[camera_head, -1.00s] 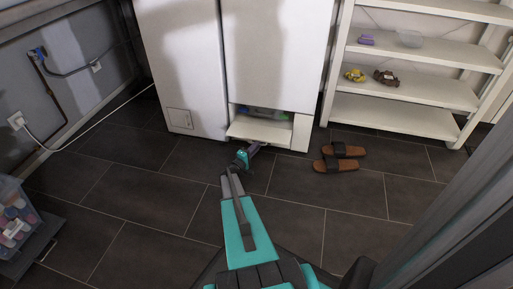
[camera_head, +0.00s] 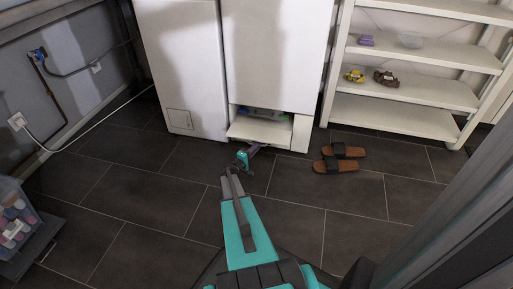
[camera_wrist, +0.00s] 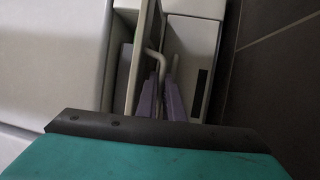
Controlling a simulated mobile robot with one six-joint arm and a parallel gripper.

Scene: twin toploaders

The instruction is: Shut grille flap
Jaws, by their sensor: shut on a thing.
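The grille flap (camera_head: 262,131) is a white panel low on the right-hand white machine. It stands partly open, tilted outward, with a dark gap above it. My gripper (camera_head: 252,151) is in front of the flap, low over the floor. The fingertips are partly dark and the exact contact is hard to see.
A second white machine (camera_head: 182,65) stands at left. Brown sandals (camera_head: 338,158) lie on the dark tile floor at right, near a white shelf (camera_head: 400,110). A clear bin (camera_head: 15,215) stands at far left. Floor around my arm is clear.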

